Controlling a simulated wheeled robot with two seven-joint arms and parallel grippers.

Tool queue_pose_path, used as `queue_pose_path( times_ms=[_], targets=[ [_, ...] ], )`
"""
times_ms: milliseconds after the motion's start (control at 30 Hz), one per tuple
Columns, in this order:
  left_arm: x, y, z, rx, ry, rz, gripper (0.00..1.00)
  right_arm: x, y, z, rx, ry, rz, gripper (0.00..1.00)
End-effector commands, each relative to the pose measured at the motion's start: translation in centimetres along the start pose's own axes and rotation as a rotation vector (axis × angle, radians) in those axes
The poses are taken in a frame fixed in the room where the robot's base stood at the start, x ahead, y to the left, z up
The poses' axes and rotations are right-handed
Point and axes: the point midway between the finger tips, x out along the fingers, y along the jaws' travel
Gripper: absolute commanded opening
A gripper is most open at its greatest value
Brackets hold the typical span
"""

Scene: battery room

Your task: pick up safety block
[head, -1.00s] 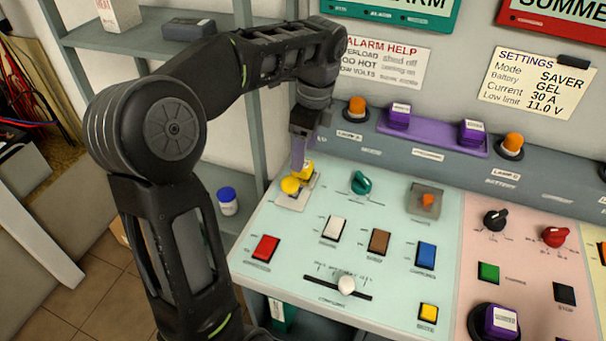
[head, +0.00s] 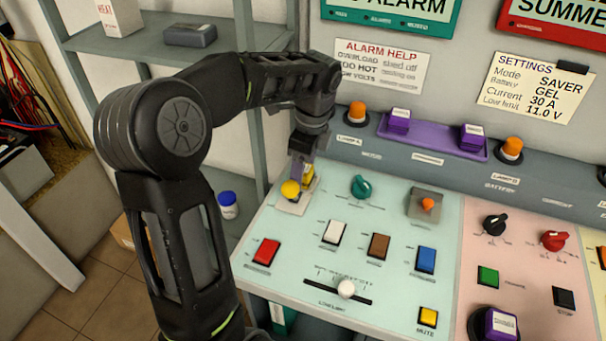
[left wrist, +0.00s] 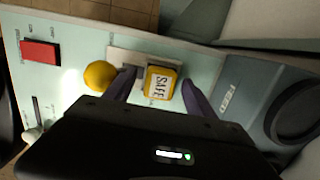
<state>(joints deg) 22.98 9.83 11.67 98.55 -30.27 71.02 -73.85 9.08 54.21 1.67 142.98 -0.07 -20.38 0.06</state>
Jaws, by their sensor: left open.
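The safety block (left wrist: 162,82) is a small yellow block with a white label reading SAFE. In the left wrist view it sits between the two purple fingers of my left gripper (left wrist: 162,88), which is open. In the head view the block (head: 309,176) is partly hidden behind the fingers of my left gripper (head: 300,178), low over the panel's back left. A yellow ball-shaped knob (left wrist: 100,75) stands beside the block, outside the fingers, and also shows in the head view (head: 290,190). Whether the fingers touch the block cannot be told. My right gripper is not in view.
The pale green panel (head: 300,238) carries a red switch (head: 265,250), a teal knob (head: 361,186) and a white slider knob (head: 346,288). A grey ledge behind holds an orange lamp (head: 356,114) and a purple tray (head: 435,140) with two purple blocks.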

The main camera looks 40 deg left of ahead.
Motion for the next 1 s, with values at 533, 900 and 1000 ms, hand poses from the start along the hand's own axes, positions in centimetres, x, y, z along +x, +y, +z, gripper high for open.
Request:
queue_pose_path(
  times_ms=[533,900,1000],
  targets=[
    [-0.04,-0.01,0.00,0.000,0.000,0.000,0.50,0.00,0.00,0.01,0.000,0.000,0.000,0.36],
    [-0.03,-0.01,0.00,0.000,0.000,0.000,0.20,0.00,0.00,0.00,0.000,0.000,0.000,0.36],
    [-0.03,-0.01,0.00,0.000,0.000,0.000,0.12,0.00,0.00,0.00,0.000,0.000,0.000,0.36]
  ],
)
